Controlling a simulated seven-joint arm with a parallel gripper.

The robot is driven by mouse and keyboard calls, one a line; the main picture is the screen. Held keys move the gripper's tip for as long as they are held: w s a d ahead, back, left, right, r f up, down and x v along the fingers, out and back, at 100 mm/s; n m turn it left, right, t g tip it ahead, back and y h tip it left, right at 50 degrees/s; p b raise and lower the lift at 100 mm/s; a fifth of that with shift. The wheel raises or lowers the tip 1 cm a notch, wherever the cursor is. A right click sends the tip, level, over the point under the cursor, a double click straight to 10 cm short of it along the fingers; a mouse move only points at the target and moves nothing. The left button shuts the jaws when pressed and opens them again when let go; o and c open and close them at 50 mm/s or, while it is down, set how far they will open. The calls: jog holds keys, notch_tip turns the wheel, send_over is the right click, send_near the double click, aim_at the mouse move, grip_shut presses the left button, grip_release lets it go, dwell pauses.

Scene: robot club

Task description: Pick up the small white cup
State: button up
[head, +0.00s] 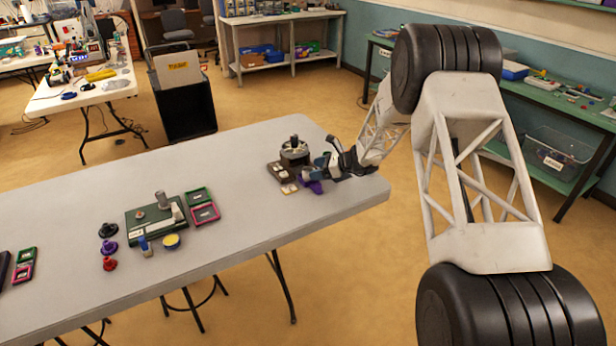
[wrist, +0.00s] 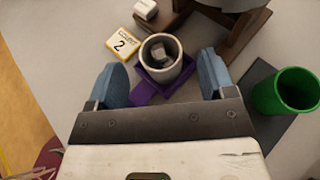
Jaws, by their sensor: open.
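The small white cup (wrist: 147,49) shows in the wrist view, seen from above, with grey blocks or pieces inside it. It stands at a purple tray-like piece (wrist: 146,92); I cannot tell whether it is in it or just over it. My gripper (wrist: 162,62) is open, with one blue finger on each side of the cup. Both fingers appear apart from its wall. In the head view my gripper (head: 327,165) is low over the table's right end, and the cup is hidden or too small to make out there.
A green cup (wrist: 288,90) stands right of my gripper. A yellow-edged card marked 2 (wrist: 125,44) and a brown wooden stand (wrist: 245,32) are close by. The table (head: 90,195) also holds a green board (head: 150,222) and several pawns.

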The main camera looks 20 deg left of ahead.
aim_at(307, 171)
jog(key=shift+x, duration=1.95)
jog(key=c, duration=1)
jog(key=shift+r, duration=0.15)
jog(key=shift+r, duration=1.55)
jog(key=shift+s+d+r, duration=0.1)
jog(key=shift+s+r, duration=0.05)
jog(key=s+d, duration=0.2)
jog(key=s, duration=0.2)
jog(key=s+d+r, duration=0.1)
jog(key=s+d, duration=0.1)
jog(key=s, duration=0.3)
jog(key=s+d, duration=0.3)
jog(key=s, duration=0.2)
jog(key=shift+r, duration=0.2)
